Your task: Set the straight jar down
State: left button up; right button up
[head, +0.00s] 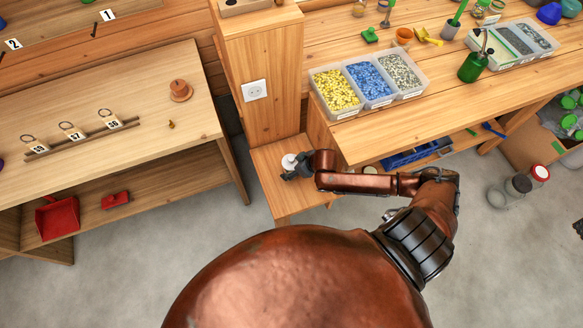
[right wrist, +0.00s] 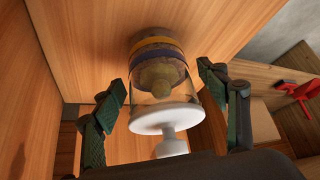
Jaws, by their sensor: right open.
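The straight jar (right wrist: 160,92) is clear glass with a white knobbed lid and layered yellow, dark and brownish contents. In the head view its white lid (head: 289,161) shows at the low wooden ledge beside the post. The jar appears to stand upright on the wood; its base is partly hard to make out. My right gripper (head: 294,170) is at the jar; in the right wrist view its open fingers (right wrist: 168,98) are on either side of the glass, with visible gaps. My left gripper is not in view.
A wooden post (head: 262,75) with a socket rises just behind the ledge (head: 287,202). The workbench (head: 440,95) on the right holds bins of coloured pieces (head: 368,82). A table (head: 95,110) stands at left, with a red dustpan (head: 57,218) on its lower shelf.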

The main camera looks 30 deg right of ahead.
jog(key=p+v, duration=0.3)
jog(key=v, duration=0.8)
jog(key=shift+r, duration=0.1)
